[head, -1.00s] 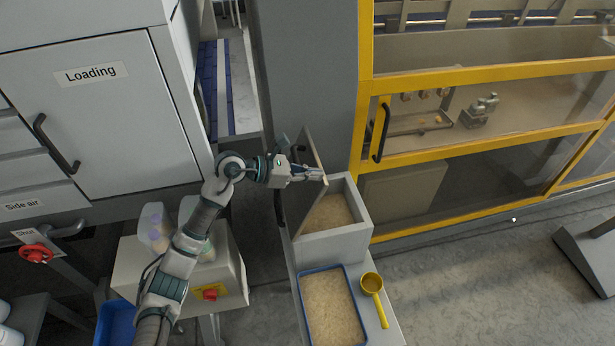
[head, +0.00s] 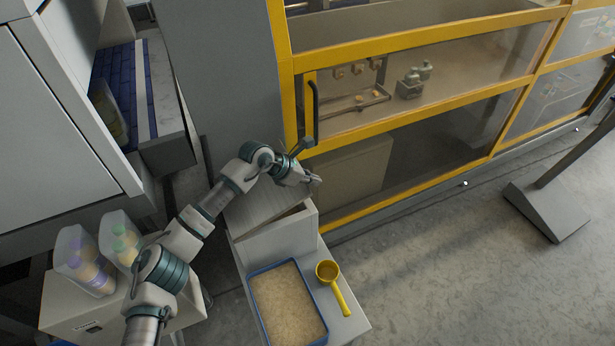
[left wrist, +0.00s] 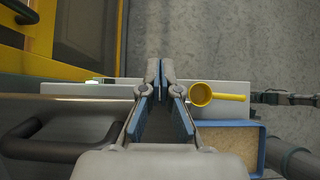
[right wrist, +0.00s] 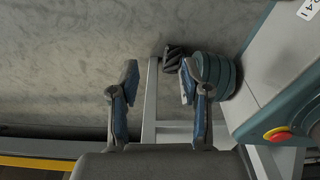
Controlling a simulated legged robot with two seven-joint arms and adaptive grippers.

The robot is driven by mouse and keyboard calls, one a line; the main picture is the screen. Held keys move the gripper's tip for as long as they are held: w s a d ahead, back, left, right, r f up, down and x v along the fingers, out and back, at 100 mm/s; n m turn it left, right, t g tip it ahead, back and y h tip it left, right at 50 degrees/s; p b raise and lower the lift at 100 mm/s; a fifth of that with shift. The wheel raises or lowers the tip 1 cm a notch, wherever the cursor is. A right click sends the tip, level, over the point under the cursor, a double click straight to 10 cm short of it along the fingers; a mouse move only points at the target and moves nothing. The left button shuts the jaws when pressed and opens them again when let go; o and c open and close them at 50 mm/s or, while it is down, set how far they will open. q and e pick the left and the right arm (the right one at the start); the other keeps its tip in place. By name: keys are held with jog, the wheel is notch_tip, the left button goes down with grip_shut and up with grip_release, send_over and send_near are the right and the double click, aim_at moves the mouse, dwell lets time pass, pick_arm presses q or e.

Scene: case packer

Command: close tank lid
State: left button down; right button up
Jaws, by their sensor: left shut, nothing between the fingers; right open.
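The tank (head: 285,240) is a grey box on a low stand near the middle of the head view. Its grey lid (head: 262,204) is swung down over it but stays tilted, with a dark gap along its right side. My left gripper (head: 311,180) is at the lid's far right corner, over the tank's back edge; whether it touches the lid I cannot tell. In the left wrist view its fingers (left wrist: 160,70) are together and empty. My right gripper (right wrist: 158,82) is open and empty over the floor in the right wrist view, outside the head view.
A blue-rimmed tray (head: 322,318) of pale granules and a yellow scoop (head: 328,272) lie in front of the tank. A yellow-framed machine (head: 292,100) stands behind. Open floor (head: 430,270) lies at right.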

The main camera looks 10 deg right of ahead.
aim_at(295, 190)
pick_arm(q)
jog(key=shift+w+a+f+b, duration=0.1)
jog(key=shift+a+f+b, duration=0.1)
jog(key=shift+f, duration=0.25)
jog(key=shift+w+a+f+b, duration=0.1)
jog(key=shift+f+b, duration=0.05)
jog(key=shift+f, duration=0.25)
jog(key=shift+a+f+b, duration=0.3)
jog(key=shift+f+b, duration=0.1)
jog(key=shift+f, duration=0.1)
jog(key=f+b, duration=0.2)
jog(key=f, duration=0.1)
jog(key=f+b, duration=0.1)
jog(key=f, duration=0.1)
jog(key=shift+w+d, duration=0.2)
jog(key=shift+d, duration=0.1)
jog(key=shift+s+f, duration=0.15)
jog(key=shift+f, duration=0.05)
jog(key=shift+d, duration=0.1)
pick_arm(e)
jog(key=w+a+r, duration=0.2)
jog(key=w, duration=0.4)
jog(key=w+a+r, duration=0.2)
jog(key=w+a, duration=0.1)
jog(key=w, duration=0.3)
jog(key=shift+w+a+t, duration=0.15)
jog(key=shift+a+t, duration=0.05)
jog(key=shift+t, duration=0.2)
pick_arm(q)
jog(key=shift+d, duration=0.15)
